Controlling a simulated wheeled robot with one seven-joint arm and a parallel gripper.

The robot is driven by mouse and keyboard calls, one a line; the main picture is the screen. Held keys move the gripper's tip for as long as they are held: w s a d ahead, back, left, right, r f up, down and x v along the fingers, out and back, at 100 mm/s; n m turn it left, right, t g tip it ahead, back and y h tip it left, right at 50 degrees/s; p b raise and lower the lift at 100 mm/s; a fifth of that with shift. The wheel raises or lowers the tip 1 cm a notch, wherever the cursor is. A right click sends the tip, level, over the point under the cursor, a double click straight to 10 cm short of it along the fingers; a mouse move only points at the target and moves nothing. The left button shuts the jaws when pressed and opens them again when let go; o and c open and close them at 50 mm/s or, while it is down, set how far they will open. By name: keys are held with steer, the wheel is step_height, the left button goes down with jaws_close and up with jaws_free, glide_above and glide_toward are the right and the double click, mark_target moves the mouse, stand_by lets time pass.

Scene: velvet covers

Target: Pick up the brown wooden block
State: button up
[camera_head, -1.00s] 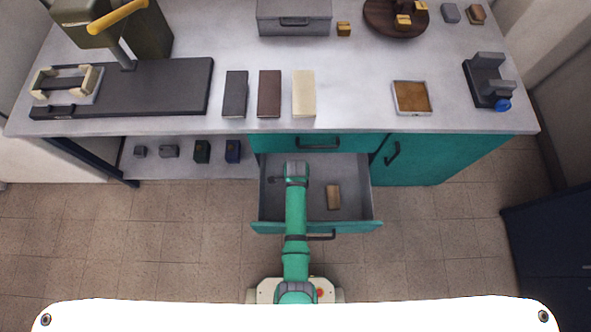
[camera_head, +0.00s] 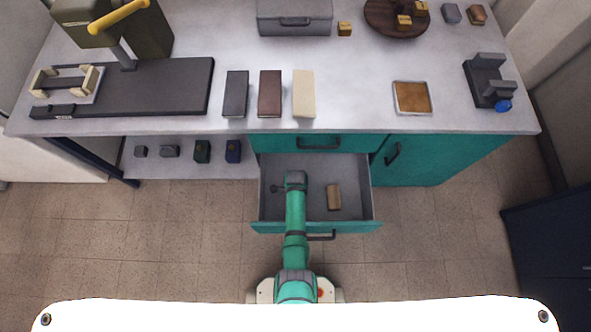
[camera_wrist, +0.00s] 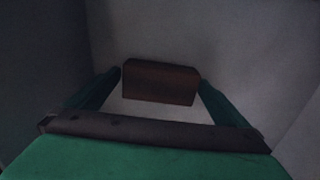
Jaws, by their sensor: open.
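In the wrist view a dark brown wooden block (camera_wrist: 160,88) lies ahead of my gripper (camera_wrist: 159,76), in shadow. The green fingers are open, one to each side of the block, with light floor showing in front of it. I cannot tell whether they touch it. In the head view the open drawer (camera_head: 353,170) holds a lighter brown block (camera_head: 334,197), to the right of my arm and apart from it. I cannot tell whether both views show the same block. My fingers are hidden in the head view, where the arm reaches into the drawer.
Drawer walls stand close around the arm. On the counter above are a dark grey block (camera_head: 235,94), a dark brown block (camera_head: 269,94), a cream block (camera_head: 304,94) and a shallow brown tray (camera_head: 396,98). Small items sit on the lower left shelf (camera_head: 185,169).

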steer(key=c, duration=1)
steer(key=shift+w+r, duration=0.1)
steer(key=shift+r, duration=0.1)
